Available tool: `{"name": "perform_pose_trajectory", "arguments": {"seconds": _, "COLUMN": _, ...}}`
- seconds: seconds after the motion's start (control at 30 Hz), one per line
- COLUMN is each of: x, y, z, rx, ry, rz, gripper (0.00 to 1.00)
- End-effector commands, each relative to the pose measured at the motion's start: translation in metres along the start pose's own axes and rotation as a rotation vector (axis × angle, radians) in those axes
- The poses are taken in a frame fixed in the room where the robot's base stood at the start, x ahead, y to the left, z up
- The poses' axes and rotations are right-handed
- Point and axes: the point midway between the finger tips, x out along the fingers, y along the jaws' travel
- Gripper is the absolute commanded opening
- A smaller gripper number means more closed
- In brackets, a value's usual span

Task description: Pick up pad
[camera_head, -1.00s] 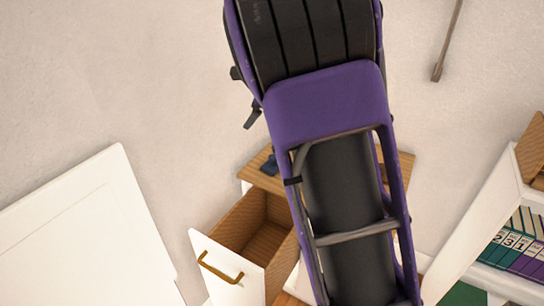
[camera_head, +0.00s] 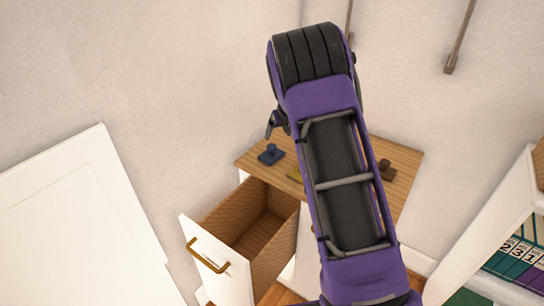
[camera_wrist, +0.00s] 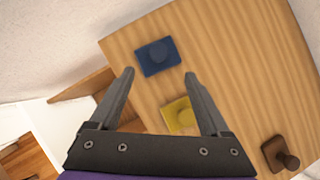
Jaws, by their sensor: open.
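No thing is plainly marked as the pad. Several small pieces lie on the wooden top (camera_wrist: 225,70) of a cabinet. One is a brown stamp-like piece with a knob handle (camera_wrist: 279,153), right of my arm in the head view (camera_head: 386,170). My gripper (camera_wrist: 159,73) is open and empty above the top, its fingertips framing the near side of the blue piece.
The cabinet's drawer (camera_head: 226,244) stands open at the front left and looks empty. A white panel (camera_head: 80,225) is at the left. A white shelf with numbered binders (camera_head: 515,255) is at the right. A wall stands behind the cabinet.

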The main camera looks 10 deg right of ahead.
Motion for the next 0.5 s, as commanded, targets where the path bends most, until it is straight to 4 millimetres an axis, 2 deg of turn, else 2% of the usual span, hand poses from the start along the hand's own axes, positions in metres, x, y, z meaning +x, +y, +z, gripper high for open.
{"name": "perform_pose_trajectory", "arguments": {"seconds": 0.03, "x": 0.014, "y": -0.001, "z": -0.002, "rx": 0.0, "ry": 0.002, "rz": -0.001, "gripper": 0.81}}
{"name": "perform_pose_trajectory", "arguments": {"seconds": 0.2, "x": 0.048, "y": 0.0, "z": -0.001, "rx": -0.002, "ry": 0.001, "rz": 0.0, "gripper": 0.81}}
{"name": "perform_pose_trajectory", "arguments": {"seconds": 0.3, "x": 0.06, "y": 0.0, "z": 0.0, "rx": -0.001, "ry": 0.0, "rz": -0.001, "gripper": 0.81}}
{"name": "perform_pose_trajectory", "arguments": {"seconds": 0.5, "x": 0.072, "y": 0.0, "z": 0.0, "rx": -0.001, "ry": 0.0, "rz": 0.0, "gripper": 0.81}}
